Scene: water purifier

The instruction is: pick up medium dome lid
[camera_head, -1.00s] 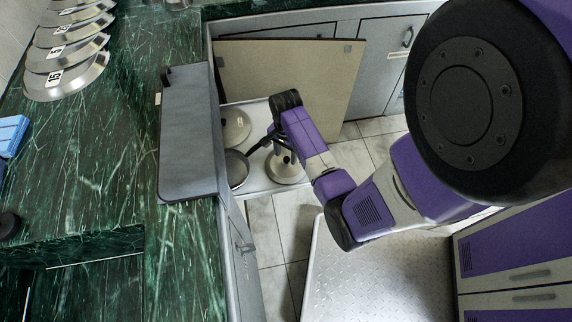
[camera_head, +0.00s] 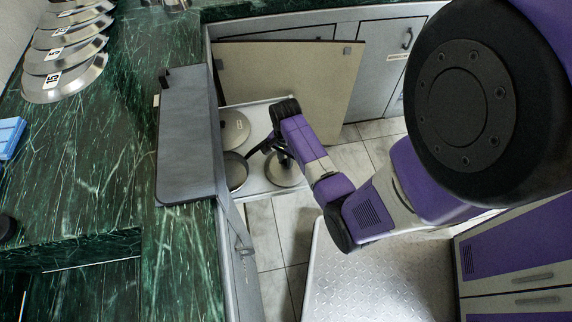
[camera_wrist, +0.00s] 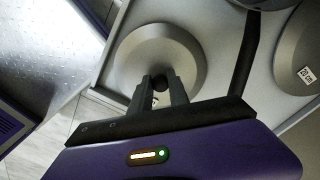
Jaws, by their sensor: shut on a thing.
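The dome lid under my gripper is a round metal lid (camera_wrist: 128,62) with a dark knob, in the pull-out drawer; it also shows in the head view (camera_head: 284,174). My gripper (camera_wrist: 161,88) is over its centre, with its fingers shut on the knob. In the head view my gripper and wrist hide part of this lid. A second round lid (camera_head: 235,130) lies at the back left of the drawer. A labelled lid (camera_wrist: 300,62) shows at the right of the wrist view. I cannot read which lid is the medium one.
A dark pan (camera_head: 236,170) stands left of the gripped lid, its handle (camera_wrist: 245,50) close to my gripper. A grey drawer front (camera_head: 188,140) borders the drawer at left. A beige panel (camera_head: 290,75) stands behind. Several numbered lids (camera_head: 68,80) rest on the green counter (camera_head: 110,150).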

